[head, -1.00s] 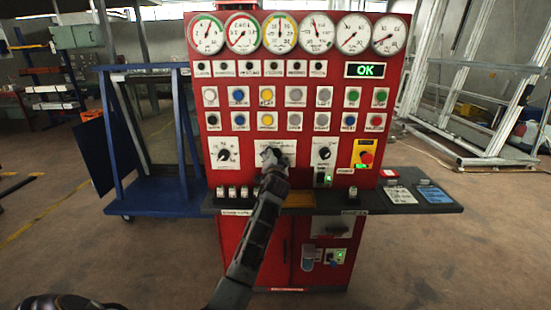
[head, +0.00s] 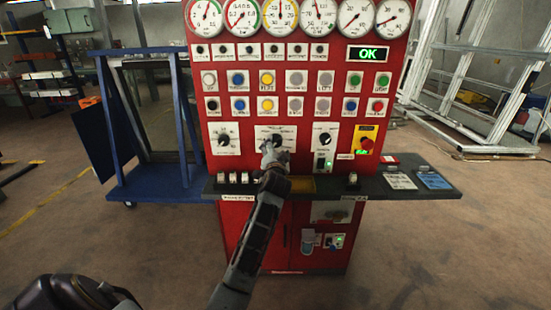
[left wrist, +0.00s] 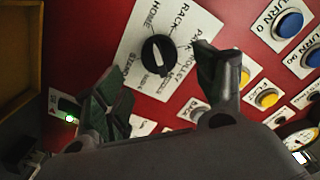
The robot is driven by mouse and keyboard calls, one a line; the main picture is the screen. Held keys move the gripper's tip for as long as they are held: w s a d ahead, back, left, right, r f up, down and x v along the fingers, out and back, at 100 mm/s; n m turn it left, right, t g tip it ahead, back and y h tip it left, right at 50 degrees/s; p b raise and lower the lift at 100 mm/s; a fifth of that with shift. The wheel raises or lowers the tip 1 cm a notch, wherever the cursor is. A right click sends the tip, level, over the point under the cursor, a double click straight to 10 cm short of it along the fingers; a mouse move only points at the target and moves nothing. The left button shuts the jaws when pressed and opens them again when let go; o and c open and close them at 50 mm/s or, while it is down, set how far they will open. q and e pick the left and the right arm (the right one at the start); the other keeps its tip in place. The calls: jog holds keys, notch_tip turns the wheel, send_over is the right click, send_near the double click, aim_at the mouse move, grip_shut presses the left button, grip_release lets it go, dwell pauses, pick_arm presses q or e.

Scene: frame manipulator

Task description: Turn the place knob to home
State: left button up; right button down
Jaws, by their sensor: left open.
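The place knob (left wrist: 158,55) is a black round knob on a white plate with labels around it, including HOME, RACK and ROLLER. I cannot tell for certain which label it points to. In the head view, the knob (head: 277,139) is in the middle of the red panel's lower row. My left gripper (head: 272,156) is open just in front of and below it. In the left wrist view, the gripper's fingers (left wrist: 162,92) are spread apart, with the knob beyond the gap between them. The fingers look clear of the knob. My right gripper is not in view.
The red panel (head: 230,65) carries gauges, buttons, a left knob (head: 225,139), a right knob (head: 324,139) and a red emergency button (head: 366,144). A dark shelf (head: 385,187) with small switches juts out below. A blue cart (head: 160,190) stands at left.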

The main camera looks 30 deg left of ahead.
pick_arm(q)
jog(key=shift+v, duration=2.8)
